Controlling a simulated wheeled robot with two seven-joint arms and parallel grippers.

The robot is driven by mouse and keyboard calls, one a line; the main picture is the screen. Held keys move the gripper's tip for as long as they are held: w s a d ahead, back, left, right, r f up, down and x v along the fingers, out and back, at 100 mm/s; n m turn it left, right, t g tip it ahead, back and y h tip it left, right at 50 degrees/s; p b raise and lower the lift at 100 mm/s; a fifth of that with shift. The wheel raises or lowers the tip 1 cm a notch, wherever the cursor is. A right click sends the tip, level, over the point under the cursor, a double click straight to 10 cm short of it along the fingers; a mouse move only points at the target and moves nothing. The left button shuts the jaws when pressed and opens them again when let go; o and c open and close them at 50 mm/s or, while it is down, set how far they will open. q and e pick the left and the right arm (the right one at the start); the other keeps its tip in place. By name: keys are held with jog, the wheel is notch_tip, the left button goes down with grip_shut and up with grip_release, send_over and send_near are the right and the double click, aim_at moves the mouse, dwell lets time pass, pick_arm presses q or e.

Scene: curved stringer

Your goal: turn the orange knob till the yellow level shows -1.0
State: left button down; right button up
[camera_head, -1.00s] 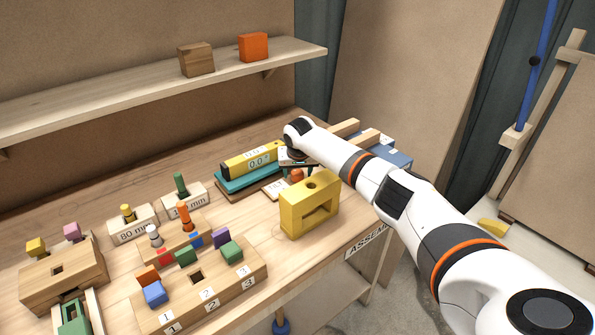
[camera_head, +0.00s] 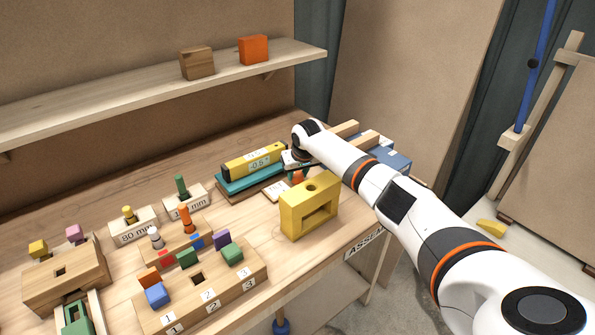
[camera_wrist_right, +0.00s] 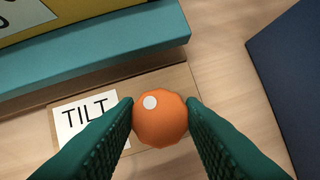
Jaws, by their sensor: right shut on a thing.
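The orange knob (camera_wrist_right: 160,122) has a white dot on its top and stands beside a white card reading "TILT" (camera_wrist_right: 85,115) in the right wrist view. My right gripper (camera_wrist_right: 162,118) is shut on the knob, one green finger on each side. In the head view the knob (camera_head: 297,176) is partly hidden by my right gripper (camera_head: 298,168). The yellow level (camera_head: 254,161) lies on a teal plate (camera_head: 250,180) just left of the gripper, and its display appears to read -0.5°. My left gripper is not in view.
A yellow block with a window (camera_head: 291,222) stands in front of the knob. Blue boxes (camera_head: 392,160) and wooden bars (camera_head: 362,139) lie behind my right arm. Peg blocks (camera_head: 205,290) fill the left of the bench. A shelf (camera_head: 130,92) runs above.

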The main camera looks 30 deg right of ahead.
jog(key=shift+n+y, duration=0.5)
jog(key=shift+n, duration=0.7)
jog(key=shift+d+n+y+b, duration=0.1)
jog(key=shift+n+y+b, duration=0.45)
jog(key=shift+n, duration=0.55)
jog(key=o, duration=1)
jog(key=v, duration=1.2)
jog(key=shift+s+b, duration=0.1)
jog(key=shift+b, duration=0.2)
